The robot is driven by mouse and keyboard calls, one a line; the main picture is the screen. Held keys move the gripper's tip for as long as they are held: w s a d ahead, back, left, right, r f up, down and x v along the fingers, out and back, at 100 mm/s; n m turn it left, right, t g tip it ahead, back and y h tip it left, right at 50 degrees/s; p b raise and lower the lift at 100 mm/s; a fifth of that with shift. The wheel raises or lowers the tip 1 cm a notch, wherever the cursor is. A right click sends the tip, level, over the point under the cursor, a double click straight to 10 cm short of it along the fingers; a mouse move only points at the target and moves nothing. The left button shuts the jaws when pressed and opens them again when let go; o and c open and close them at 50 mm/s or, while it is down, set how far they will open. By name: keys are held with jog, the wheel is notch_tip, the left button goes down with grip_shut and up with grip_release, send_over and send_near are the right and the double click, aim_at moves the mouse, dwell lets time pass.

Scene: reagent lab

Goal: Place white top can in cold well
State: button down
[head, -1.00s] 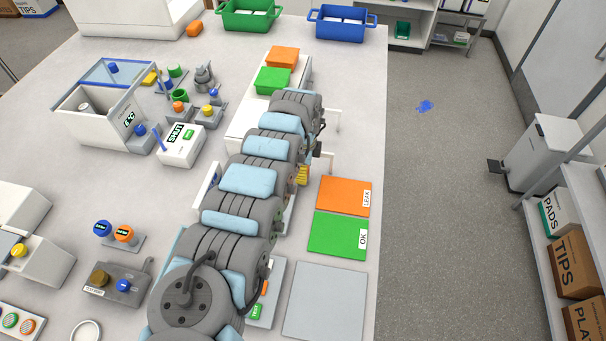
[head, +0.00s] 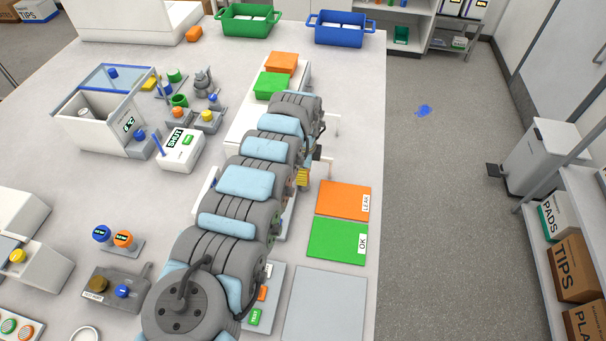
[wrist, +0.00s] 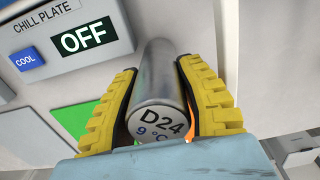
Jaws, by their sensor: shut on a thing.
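My gripper (wrist: 168,105) has yellow ridged fingers shut on a metal can (wrist: 160,75) in the wrist view. The can's pale top faces the camera and reads D24, 9 °C. In the head view my arm hides the can, and only a bit of yellow finger (head: 302,177) shows. A white box with a blue-framed clear panel (head: 88,115), possibly the cold well, stands at the left with a °C display on its side. A pale round item shows inside it. A white unit beside it (head: 180,150) reads SHUT.
The wrist view shows a chill plate panel (wrist: 75,35) reading OFF beside the can. An orange LEAK mat (head: 340,200) and green OK mat (head: 335,239) lie right of my arm. Small capped parts (head: 207,118) stand near the white unit. Bench between the box and front devices is clear.

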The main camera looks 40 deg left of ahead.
jog(key=s+d+r+p, duration=0.4)
jog(key=s+r+p, duration=0.2)
jog(key=r, duration=0.4)
jog(key=shift+s+p, duration=0.25)
jog(key=shift+p, duration=0.15)
jog(key=s+d+r+p, duration=0.2)
jog(key=s+p, duration=0.3)
jog(key=p, duration=0.8)
jog(key=shift+d+r, duration=0.2)
jog(key=shift+d, duration=0.3)
